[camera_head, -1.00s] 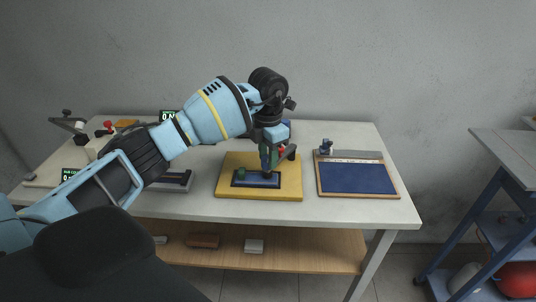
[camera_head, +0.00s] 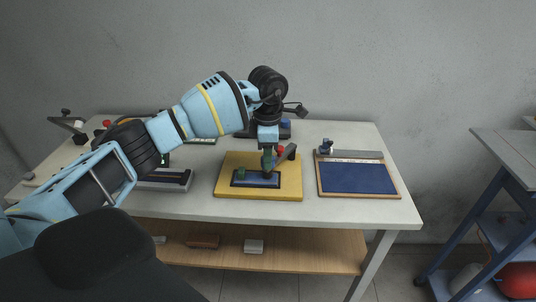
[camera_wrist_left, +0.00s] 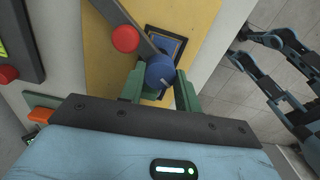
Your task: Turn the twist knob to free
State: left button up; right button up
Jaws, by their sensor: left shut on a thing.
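The twist knob (camera_wrist_left: 160,72) is blue with a pale mark on its top. It stands on a dark blue plate (camera_head: 243,182) fixed to a yellow board (camera_head: 292,187). In the left wrist view it sits between the two green fingers of my left gripper (camera_wrist_left: 160,88), which is shut on it. In the head view my left gripper (camera_head: 268,168) points down at the plate and hides most of the knob. A dark lever (camera_head: 288,153) with a red ball (camera_wrist_left: 125,38) stands close beside the fingers. My right gripper is not in view.
A tray with a blue panel (camera_head: 355,178) lies right of the yellow board. A grey block (camera_head: 165,180) lies to its left, and a red-topped device (camera_head: 107,124) is at far left. The front table strip is clear. A blue trolley (camera_head: 470,210) stands at right.

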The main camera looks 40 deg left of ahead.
pick_arm(q)
jog(key=m, duration=0.3)
jog(key=shift+m, duration=0.4)
jog(key=m+b, duration=0.1)
jog(key=m, duration=0.3)
jog(key=shift+m, duration=0.3)
jog(key=m+b, duration=0.1)
jog(key=m, duration=0.9)
jog(key=shift+m+b, duration=0.3)
jog(key=shift+m, duration=0.1)
jog(key=m, duration=0.3)
jog(key=shift+m+b, duration=0.3)
jog(key=m, duration=0.2)
jog(key=shift+m, duration=0.3)
jog(key=shift+m+b, duration=0.5)
jog(key=shift+m, duration=1.5)
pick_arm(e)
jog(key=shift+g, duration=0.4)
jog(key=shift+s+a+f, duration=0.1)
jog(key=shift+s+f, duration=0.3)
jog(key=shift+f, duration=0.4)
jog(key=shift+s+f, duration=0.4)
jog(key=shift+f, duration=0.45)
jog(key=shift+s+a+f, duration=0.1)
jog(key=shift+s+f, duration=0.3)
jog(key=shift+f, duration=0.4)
